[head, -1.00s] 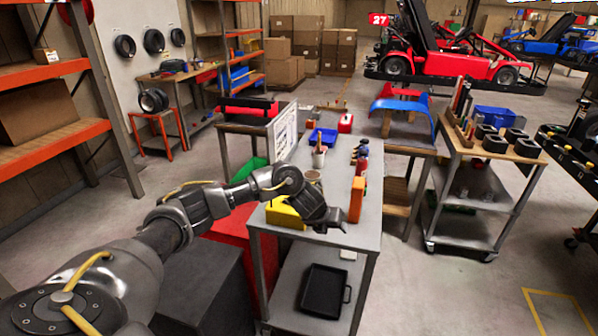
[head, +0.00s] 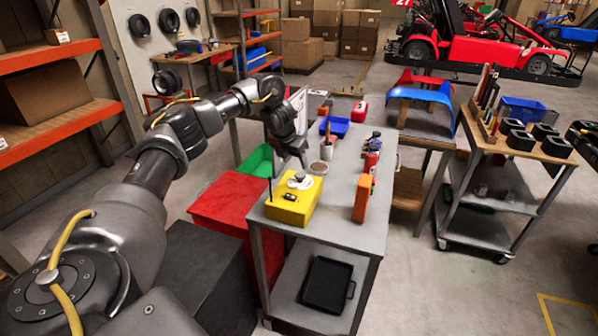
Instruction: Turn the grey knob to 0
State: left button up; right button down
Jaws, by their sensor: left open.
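A yellow box (head: 289,211) stands on the near end of the grey metal table. On its top is a white dial with the grey knob (head: 300,177), and a small black part is in front of it. The number the knob points to is too small to read. My left gripper (head: 294,160) is open and empty, pointing down just above and behind the knob, apart from it as far as I can tell. My right gripper is not in view.
On the grey table (head: 335,225) are an orange block (head: 362,198), a round tin (head: 318,168), a cup with a stick (head: 327,149) and a blue tray (head: 335,127). A red cabinet (head: 228,203) stands left of the table. A cart (head: 507,152) is at right.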

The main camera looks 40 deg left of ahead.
aim_at(300, 175)
pick_arm(q)
jog(key=p+x, duration=0.1)
jog(key=x, duration=0.4)
jog(key=shift+w+f, duration=0.15)
jog(key=shift+f, duration=0.25)
jog(key=shift+x, duration=0.75)
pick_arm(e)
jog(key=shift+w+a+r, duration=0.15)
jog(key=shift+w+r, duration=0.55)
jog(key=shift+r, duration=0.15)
pick_arm(q)
jog(key=shift+a, duration=0.1)
jog(key=shift+c, duration=0.2)
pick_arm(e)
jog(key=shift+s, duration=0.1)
pick_arm(q)
jog(key=c, duration=0.9)
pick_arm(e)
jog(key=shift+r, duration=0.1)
pick_arm(q)
jog(key=shift+p, duration=0.3)
